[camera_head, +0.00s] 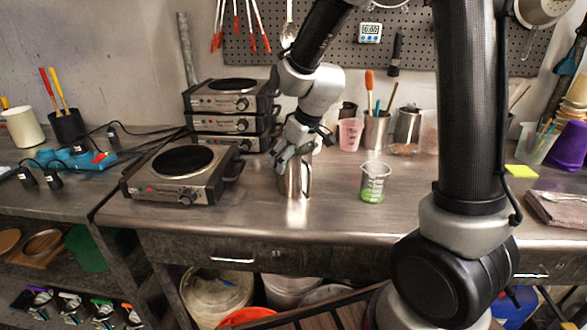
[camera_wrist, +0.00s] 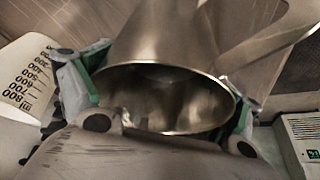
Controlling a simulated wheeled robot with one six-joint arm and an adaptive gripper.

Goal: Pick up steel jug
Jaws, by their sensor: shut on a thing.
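The steel jug (camera_head: 294,178) stands upright on the steel worktop, near its front edge. My gripper (camera_head: 295,155) comes down on it from above and is shut around its upper part. In the wrist view the jug (camera_wrist: 165,95) fills the middle, its open mouth towards the camera and its handle at the upper right. The fingers of my gripper (camera_wrist: 165,105) lie on both sides of the rim. The inside of the jug looks empty. I cannot tell whether its base is clear of the worktop.
A clear beaker (camera_head: 374,184) with green liquid stands to the right of the jug. A hotplate (camera_head: 182,170) sits to the left, with stacked hotplates (camera_head: 230,112) behind. A pink cup (camera_head: 350,134) and a tool holder (camera_head: 377,130) stand further back. The worktop (camera_head: 330,220) in front is bare.

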